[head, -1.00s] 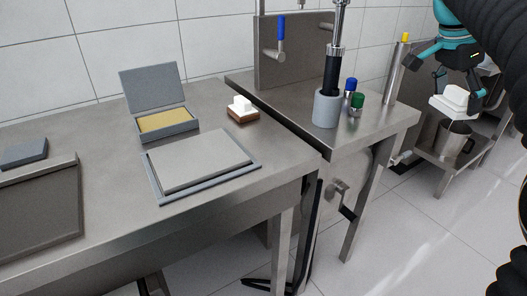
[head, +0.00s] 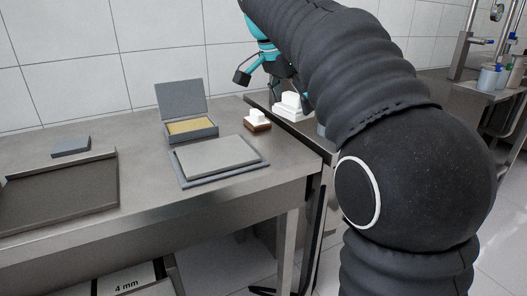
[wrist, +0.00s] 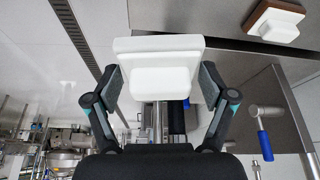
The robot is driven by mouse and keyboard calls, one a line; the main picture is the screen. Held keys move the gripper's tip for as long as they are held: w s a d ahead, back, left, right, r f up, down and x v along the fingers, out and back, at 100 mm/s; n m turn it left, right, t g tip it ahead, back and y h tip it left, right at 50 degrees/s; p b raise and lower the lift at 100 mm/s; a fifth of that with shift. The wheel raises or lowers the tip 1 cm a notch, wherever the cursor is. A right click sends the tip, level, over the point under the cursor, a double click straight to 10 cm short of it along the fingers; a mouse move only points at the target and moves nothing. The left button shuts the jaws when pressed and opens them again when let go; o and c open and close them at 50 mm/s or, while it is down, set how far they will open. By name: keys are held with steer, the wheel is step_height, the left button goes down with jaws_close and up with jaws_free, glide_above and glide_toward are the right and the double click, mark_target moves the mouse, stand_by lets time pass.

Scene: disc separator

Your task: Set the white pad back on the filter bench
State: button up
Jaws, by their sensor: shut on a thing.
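The white pad (head: 291,106) is a stepped white block with a wide plate and a smaller raised part. In the wrist view the pad (wrist: 160,72) sits between the two fingers of my gripper (wrist: 160,88), which is shut on its smaller part. In the head view my teal and black gripper (head: 270,82) is partly hidden by my arm. The pad appears over the gap between the left steel bench (head: 110,222) and the narrower bench (head: 264,101), to the right of a small brown-and-white block (head: 257,120). Its height above them is hard to tell.
On the left bench stand an open grey box with a yellow inside (head: 190,128), a pale slab on a blue-grey tray (head: 222,180), a dark steel tray (head: 60,198) and a grey block (head: 70,147). A blue-handled lever (wrist: 265,146) shows in the wrist view.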

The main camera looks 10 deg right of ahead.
steer(key=s+d+m, duration=0.2)
steer(key=s+d, duration=0.3)
glide_above(287, 146)
steer(key=a, duration=0.1)
steer(key=shift+g, duration=0.3)
steer(key=f, duration=0.6)
steer(key=shift+s+a+f, duration=0.15)
steer(key=shift+s, duration=0.25)
steer(key=shift+w+f, duration=0.1)
steer(key=shift+f, duration=1.95)
steer(key=shift+f+b, duration=0.2)
steer(key=shift+b, duration=0.2)
steer(key=o, duration=1)
steer(key=shift+c, duration=0.2)
